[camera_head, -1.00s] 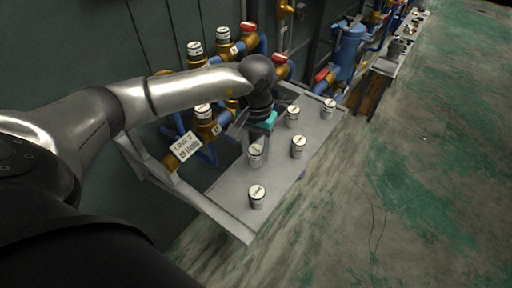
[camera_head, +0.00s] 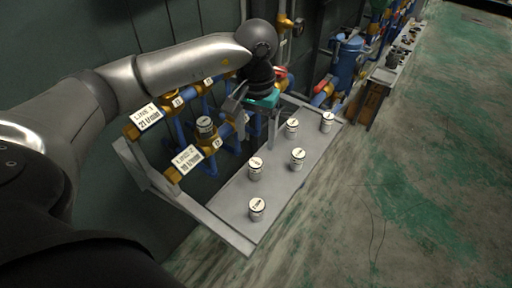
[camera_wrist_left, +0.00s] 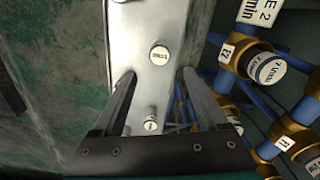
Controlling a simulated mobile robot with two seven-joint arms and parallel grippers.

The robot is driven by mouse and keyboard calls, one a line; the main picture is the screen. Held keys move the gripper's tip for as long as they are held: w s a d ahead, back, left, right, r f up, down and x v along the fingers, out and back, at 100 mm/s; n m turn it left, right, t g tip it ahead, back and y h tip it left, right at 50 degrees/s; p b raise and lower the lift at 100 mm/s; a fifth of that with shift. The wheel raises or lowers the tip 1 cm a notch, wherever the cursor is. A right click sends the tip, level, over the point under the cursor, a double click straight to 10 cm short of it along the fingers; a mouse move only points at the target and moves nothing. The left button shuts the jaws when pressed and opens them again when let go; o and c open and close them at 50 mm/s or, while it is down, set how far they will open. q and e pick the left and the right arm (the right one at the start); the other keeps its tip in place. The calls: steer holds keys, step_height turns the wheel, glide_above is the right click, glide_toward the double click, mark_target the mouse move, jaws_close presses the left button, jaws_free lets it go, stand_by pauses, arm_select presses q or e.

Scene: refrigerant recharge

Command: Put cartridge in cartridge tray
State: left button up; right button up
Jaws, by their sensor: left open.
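The cartridge tray (camera_head: 225,205) is a grey shelf against the wall, with several white-topped cartridges standing upright on it. One cartridge (camera_head: 255,170) stands on the near half, below my left gripper (camera_head: 260,132). Another cartridge (camera_head: 256,209) stands at the near end. The left gripper is open and empty above the tray, its fingers pointing down. In the left wrist view, one cartridge (camera_wrist_left: 159,56) shows beyond the open left gripper (camera_wrist_left: 158,78), and another (camera_wrist_left: 150,124) shows between the fingers, lower down and apart from them. My right gripper is not in view.
Blue pipes with brass fittings and labels (camera_head: 148,117) run along the wall behind the tray. A cartridge (camera_head: 204,126) sits in one fitting. A blue tank (camera_head: 347,62) and a bench (camera_head: 388,72) stand farther back. The green-grey floor on the right is clear.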

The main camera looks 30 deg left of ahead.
arm_select(q)
step_height(320, 180, up, 3)
steer(key=shift+f, duration=0.1)
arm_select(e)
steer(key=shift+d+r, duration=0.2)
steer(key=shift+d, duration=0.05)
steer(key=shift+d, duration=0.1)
arm_select(q)
step_height(320, 180, up, 7)
steer(key=p, duration=0.4)
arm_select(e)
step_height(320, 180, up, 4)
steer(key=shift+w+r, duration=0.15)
